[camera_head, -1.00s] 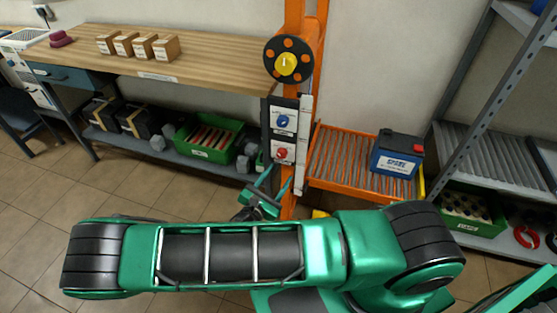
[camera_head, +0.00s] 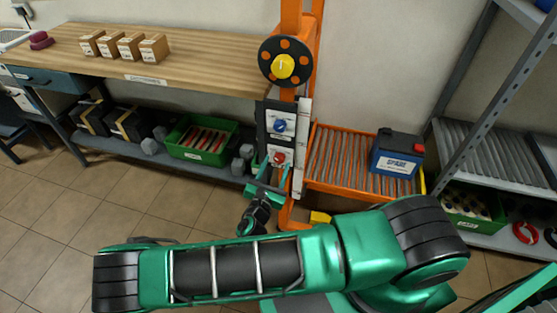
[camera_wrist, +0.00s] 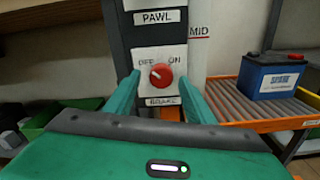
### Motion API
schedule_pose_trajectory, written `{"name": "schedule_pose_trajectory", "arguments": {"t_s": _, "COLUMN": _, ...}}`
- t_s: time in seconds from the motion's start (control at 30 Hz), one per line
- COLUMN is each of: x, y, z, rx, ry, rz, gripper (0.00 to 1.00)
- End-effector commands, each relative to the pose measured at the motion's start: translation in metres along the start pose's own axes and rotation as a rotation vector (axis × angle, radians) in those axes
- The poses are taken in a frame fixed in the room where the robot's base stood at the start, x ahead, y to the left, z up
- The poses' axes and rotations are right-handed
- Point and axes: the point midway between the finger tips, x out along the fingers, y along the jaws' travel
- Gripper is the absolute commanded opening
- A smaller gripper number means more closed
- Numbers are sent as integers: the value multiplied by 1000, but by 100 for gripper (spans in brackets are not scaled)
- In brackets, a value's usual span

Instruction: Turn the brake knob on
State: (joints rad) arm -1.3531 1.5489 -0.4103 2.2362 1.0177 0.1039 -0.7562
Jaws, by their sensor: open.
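The red brake knob (camera_wrist: 163,76) sits on a white plate (camera_wrist: 150,92) labelled OFF at left, ON at right and BRAKE below. Its white mark points up and left, toward OFF. In the head view the knob (camera_head: 277,158) is the lower one on the post's panel, partly behind my fingers. My gripper (camera_wrist: 161,83) is open and empty, with one green finger on each side of the knob in the wrist view. In the head view my gripper (camera_head: 271,173) is close in front of the panel. Whether the fingers touch anything, I cannot tell.
A blue pawl knob (camera_head: 280,126) is just above, and a black disc with a yellow hub (camera_head: 283,66) is higher on the orange post. A blue battery (camera_head: 397,152) stands on the orange roller tray (camera_head: 335,160) at right. A workbench (camera_head: 190,55) is at left.

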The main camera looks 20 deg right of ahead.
Motion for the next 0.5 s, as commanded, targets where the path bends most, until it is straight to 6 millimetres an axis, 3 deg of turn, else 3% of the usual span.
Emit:
{"name": "schedule_pose_trajectory", "arguments": {"t_s": 0.43, "x": 5, "y": -2, "z": 0, "rx": 0, "ry": 1, "rz": 3, "gripper": 49}}
{"name": "schedule_pose_trajectory", "arguments": {"t_s": 0.5, "x": 5, "y": -1, "z": 0, "rx": 0, "ry": 2, "rz": 4, "gripper": 32}}
